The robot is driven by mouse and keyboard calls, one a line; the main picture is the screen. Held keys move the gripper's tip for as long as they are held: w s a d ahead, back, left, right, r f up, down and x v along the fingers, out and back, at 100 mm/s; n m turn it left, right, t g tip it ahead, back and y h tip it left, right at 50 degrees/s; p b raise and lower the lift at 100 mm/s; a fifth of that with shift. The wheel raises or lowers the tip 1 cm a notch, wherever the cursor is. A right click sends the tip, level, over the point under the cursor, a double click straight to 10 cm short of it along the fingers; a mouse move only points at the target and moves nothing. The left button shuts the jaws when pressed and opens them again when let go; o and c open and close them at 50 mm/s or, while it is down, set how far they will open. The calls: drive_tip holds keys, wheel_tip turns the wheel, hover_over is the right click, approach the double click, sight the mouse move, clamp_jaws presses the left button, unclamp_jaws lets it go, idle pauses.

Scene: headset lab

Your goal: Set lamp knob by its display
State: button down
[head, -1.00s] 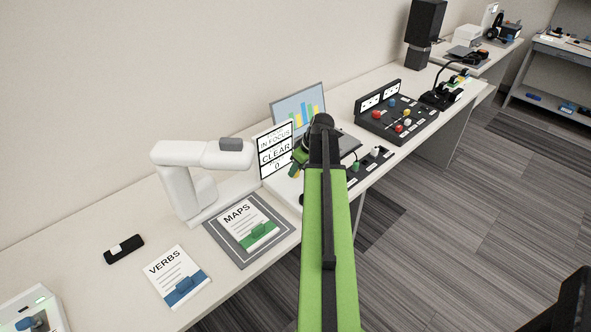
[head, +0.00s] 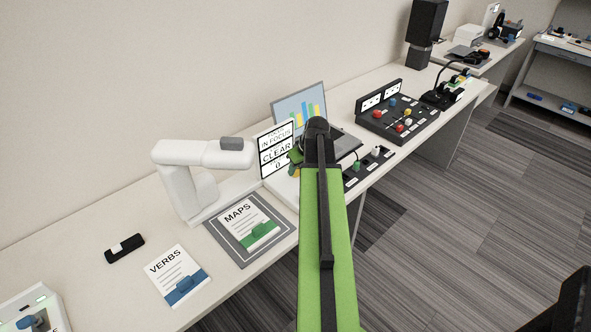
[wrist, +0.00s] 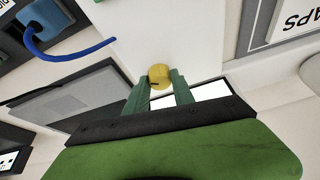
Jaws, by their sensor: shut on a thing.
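The yellow knob (wrist: 160,76) stands on a pale surface in the wrist view, with a small dark mark on its face. My gripper (wrist: 160,90) has its two green fingers on either side of the knob and is shut on it. In the head view my gripper (head: 296,158) is mostly hidden behind my arm, just right of the display. The white display (head: 277,151) stands upright and reads "IN FOCUS", "CLEAR" and "0". The white arm-shaped device (head: 200,170) stands left of the display.
The MAPS card (head: 244,222) lies on a grey mat, with the VERBS card (head: 178,275) to its left. A laptop (head: 299,105) is behind my gripper. A black panel with coloured knobs (head: 397,118) is farther right. In the wrist view a blue cable (wrist: 75,55) lies left.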

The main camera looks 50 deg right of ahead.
drive_tip(key=c, duration=1.1)
unclamp_jaws()
drive_tip(key=shift+a, duration=0.1)
drive_tip(key=shift+r, duration=0.1)
drive_tip(key=p+v, duration=1.6)
drive_tip(key=v, duration=0.1)
drive_tip(key=shift+r, duration=0.15)
